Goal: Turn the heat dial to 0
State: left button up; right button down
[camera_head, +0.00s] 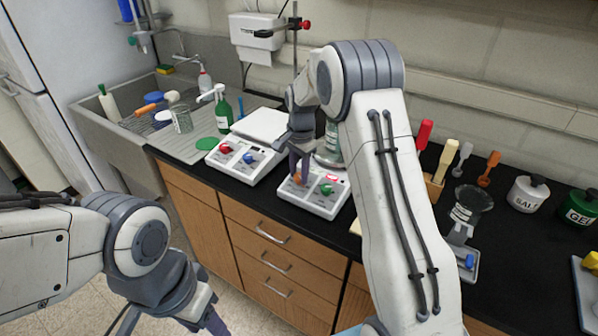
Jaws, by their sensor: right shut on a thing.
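The nearer white stirrer-hotplate unit (310,205) stands on the black counter, with an orange dial (300,180), a green dial (327,189) and a small lit red display. My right gripper (299,170) points down from above and is shut on the orange dial. The fingers partly hide it, and its markings are too small to read. A second white unit (240,172) to the left has a red dial (225,149) and a blue dial (248,158). My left gripper (212,318) hangs low in front of the drawers, away from both units; its jaw opening is unclear.
A sink (120,135) with bottles and brushes lies at the left. Spoons in a holder, a grinder-like device (465,212) and labelled jars (528,193) stand at the right, partly beyond my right arm.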

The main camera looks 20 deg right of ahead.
jog(key=n+p, duration=0.1)
jog(key=n, duration=0.1)
jog(key=shift+r+n+g+p, duration=0.15)
jog(key=shift+n+g+p, duration=0.15)
jog(key=n+p, duration=0.1)
jog(key=n, duration=0.1)
jog(key=shift+n+h, duration=0.3)
jog(key=n+p, duration=0.1)
jog(key=n, duration=0.2)
jog(key=shift+w+g+h, duration=0.1)
jog(key=shift+g+h, duration=0.2)
jog(key=shift+a+n+h+p, duration=0.1)
jog(key=shift+n+h+p, duration=0.25)
jog(key=shift+n, duration=1.25)
jog(key=c, duration=0.5)
grip_release()
